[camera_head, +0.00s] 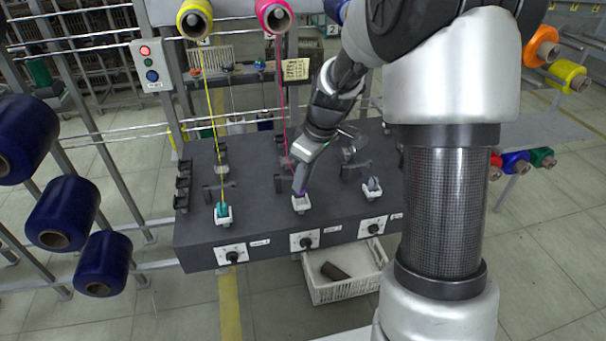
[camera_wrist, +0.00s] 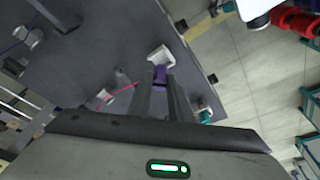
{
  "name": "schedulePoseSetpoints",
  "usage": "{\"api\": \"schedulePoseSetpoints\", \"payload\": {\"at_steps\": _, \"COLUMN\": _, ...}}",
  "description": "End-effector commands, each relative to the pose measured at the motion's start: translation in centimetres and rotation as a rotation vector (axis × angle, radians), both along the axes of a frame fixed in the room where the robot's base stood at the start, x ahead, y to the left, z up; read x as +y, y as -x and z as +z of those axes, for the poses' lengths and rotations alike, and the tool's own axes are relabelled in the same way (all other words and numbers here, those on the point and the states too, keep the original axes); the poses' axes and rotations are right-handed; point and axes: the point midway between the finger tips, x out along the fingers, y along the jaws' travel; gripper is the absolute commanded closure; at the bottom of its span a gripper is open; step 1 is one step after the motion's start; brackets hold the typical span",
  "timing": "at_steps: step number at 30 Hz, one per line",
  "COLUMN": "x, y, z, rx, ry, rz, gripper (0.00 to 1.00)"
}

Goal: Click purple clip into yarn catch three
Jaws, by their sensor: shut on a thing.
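My gripper (camera_head: 301,184) points down over the front middle of the dark bench. In the wrist view its two fingers (camera_wrist: 161,88) are shut on the purple clip (camera_wrist: 160,73). The clip is at a white yarn catch (camera_wrist: 161,55), also seen in the head view (camera_head: 301,204). The clip overlaps the catch's opening; I cannot tell whether it is seated. A white catch with a teal clip (camera_head: 222,211) stands to the left. Another white catch with a grey piece (camera_head: 371,186) stands to the right. The catch numbers are not readable.
Pink yarn (camera_head: 281,100) runs down from the pink cone (camera_head: 274,16). Yellow yarn (camera_head: 212,110) runs down to the left catch. Knobs (camera_head: 232,256) line the bench front. A white crate (camera_head: 345,287) stands below. Blue cones (camera_head: 62,213) hang at left.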

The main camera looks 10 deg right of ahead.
Motion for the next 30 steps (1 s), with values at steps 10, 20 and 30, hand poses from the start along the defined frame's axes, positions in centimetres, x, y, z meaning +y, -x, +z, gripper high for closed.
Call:
{"api": "schedulePoseSetpoints", "payload": {"at_steps": 10, "x": 0.0, "y": 0.0, "z": -0.6, "rx": 0.001, "ry": 0.0, "rz": 0.0, "gripper": 1.0}}
{"api": "schedulePoseSetpoints", "payload": {"at_steps": 20, "x": 0.0, "y": 0.0, "z": -1.6, "rx": 0.001, "ry": 0.001, "rz": 0.0, "gripper": 1.0}}
{"api": "schedulePoseSetpoints", "payload": {"at_steps": 30, "x": 0.0, "y": 0.1, "z": -2.6, "rx": 0.001, "ry": 0.001, "rz": 0.0, "gripper": 1.0}}
